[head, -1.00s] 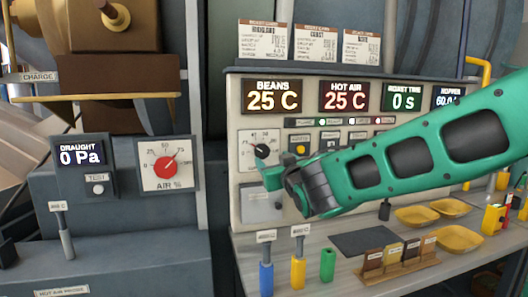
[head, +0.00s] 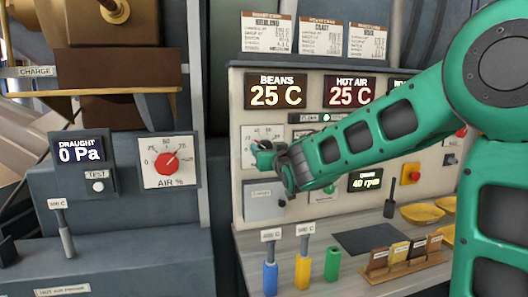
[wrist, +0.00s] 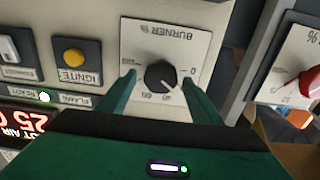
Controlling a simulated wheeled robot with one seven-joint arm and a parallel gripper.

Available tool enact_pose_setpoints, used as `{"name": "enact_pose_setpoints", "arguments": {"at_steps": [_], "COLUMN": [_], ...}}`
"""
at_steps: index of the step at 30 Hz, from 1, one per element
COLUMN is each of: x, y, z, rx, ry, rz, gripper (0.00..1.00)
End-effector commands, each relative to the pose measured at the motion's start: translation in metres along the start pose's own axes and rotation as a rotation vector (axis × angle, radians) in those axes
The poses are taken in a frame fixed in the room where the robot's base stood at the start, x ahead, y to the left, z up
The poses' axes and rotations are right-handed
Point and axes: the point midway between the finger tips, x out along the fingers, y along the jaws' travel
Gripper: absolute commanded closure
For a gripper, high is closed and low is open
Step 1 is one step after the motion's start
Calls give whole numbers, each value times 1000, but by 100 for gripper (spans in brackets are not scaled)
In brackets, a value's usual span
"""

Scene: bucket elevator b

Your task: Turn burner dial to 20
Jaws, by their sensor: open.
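The burner dial (wrist: 161,75) is a round black knob on a white plate marked BURNER %, upside down in the wrist view. A pale pointer mark on it points to the lower right there, among small numbers I cannot read surely. My gripper (wrist: 159,82) is open, its two green fingers on either side of the dial; I cannot tell whether they touch it. In the head view my gripper (head: 264,153) is at the burner plate (head: 250,131), hiding most of the dial.
An orange IGNITE button (wrist: 74,56) is beside the dial plate. The red AIR % dial (head: 167,163) is on a separate panel to the left. Coloured handles (head: 303,268) stand on the shelf below. A grey box (head: 262,203) is under the burner plate.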

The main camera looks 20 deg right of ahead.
Motion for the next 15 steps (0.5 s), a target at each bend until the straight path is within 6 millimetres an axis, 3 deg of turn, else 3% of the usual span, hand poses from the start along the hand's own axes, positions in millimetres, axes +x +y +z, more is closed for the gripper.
{"name": "enact_pose_setpoints", "arguments": {"at_steps": [12, 15], "x": [8, 8], "y": [0, 0], "z": [0, 0], "rx": [0, 0], "ry": [0, 0], "rz": [0, 0], "gripper": [41, 63]}}
